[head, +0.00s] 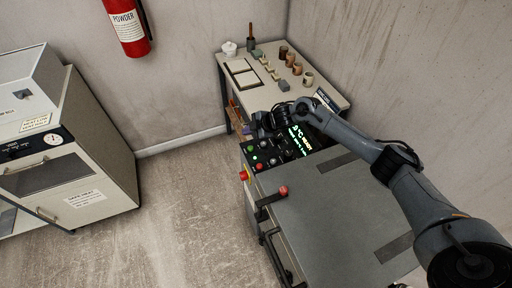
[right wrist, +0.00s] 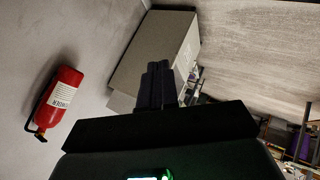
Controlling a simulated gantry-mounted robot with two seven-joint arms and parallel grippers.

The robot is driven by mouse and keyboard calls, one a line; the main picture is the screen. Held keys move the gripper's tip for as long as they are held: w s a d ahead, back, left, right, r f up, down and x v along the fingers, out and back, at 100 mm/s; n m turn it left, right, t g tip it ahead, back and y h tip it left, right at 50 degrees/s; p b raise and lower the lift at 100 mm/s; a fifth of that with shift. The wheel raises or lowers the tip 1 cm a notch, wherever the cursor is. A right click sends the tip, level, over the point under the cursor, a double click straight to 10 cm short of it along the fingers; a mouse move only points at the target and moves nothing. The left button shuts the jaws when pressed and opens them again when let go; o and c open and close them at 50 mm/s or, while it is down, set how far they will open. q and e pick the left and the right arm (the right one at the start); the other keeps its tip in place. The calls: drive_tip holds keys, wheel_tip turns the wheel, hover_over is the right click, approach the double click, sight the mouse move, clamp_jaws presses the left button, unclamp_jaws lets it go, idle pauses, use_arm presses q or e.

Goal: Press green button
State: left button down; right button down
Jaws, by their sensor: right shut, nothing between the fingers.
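The dark control panel (head: 270,158) on the grey machine carries several small coloured buttons and a lit display (head: 300,139). A small green button (head: 258,166) shows on the panel's left part in the head view. My right gripper (head: 264,125) is above the panel's back edge, apart from the green button. It also shows in the right wrist view (right wrist: 158,70), with its dark fingers together and nothing between them. The green button cannot be made out in the right wrist view. My left gripper is not in view.
A table (head: 231,60) with cups, blocks and tools stands behind the machine. A red lever knob (head: 283,190) rises at the machine's front left. A fire extinguisher (head: 127,27) hangs on the wall. An oven-like cabinet (head: 75,165) stands at left, with bare floor between.

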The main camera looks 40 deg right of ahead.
drive_tip(key=shift+w+d, duration=0.1)
drive_tip(key=shift+d, duration=0.9)
drive_tip(key=b, duration=0.7)
hover_over(252, 149)
wheel_tip(252, 149, down, 7)
drive_tip(key=shift+d+r, duration=0.1)
drive_tip(key=shift+f+b, duration=0.5)
drive_tip(key=shift+f, duration=0.5)
drive_tip(key=shift+f, duration=0.2)
idle(0.5)
